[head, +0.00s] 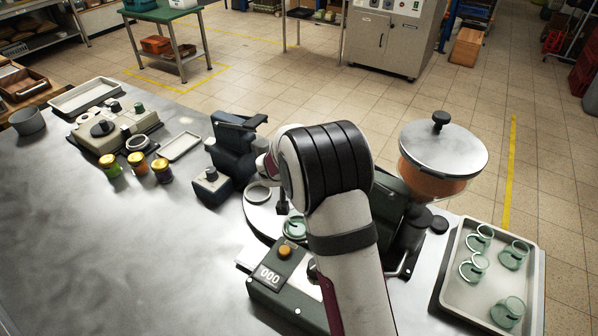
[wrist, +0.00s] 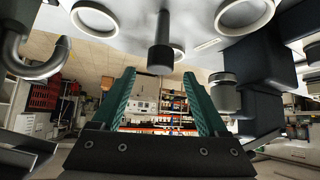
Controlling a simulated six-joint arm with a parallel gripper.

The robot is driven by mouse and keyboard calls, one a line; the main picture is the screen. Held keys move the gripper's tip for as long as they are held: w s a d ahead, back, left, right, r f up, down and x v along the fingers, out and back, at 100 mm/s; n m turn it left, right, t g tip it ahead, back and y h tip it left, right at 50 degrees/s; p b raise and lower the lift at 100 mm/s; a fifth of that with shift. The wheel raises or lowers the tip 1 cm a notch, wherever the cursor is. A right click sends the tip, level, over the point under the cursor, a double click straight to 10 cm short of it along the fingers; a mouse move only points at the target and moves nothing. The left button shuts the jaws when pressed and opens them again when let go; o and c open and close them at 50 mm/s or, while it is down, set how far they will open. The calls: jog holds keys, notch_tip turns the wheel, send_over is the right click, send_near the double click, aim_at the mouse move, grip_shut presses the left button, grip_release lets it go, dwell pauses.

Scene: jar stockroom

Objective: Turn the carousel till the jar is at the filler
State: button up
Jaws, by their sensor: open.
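The carousel (head: 262,222) is a pale disc with ring-shaped seats, partly hidden behind my arm in the head view. A green glass jar (head: 294,229) sits on its near side, beside my arm. A dark upright peg (head: 283,203) stands on the disc. The filler (head: 441,160), a lidded hopper with orange contents, stands right of my arm; its outlet is hidden there. My gripper is hidden in the head view. In the wrist view, my gripper (wrist: 158,73) has its green fingers apart and empty, with the peg (wrist: 162,50) ahead, between their lines. Contact is not visible.
A dark blue machine (head: 235,150) stands behind the carousel. A counter box (head: 285,280) reading 000 stands in front. A tray (head: 452,285) of green jars lies at right. Several filled jars (head: 137,164) stand left.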

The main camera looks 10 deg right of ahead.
jog(key=x, duration=0.4)
jog(key=shift+w+f, duration=0.1)
jog(key=shift+c, duration=0.3)
grip_shut()
dwell(1.0)
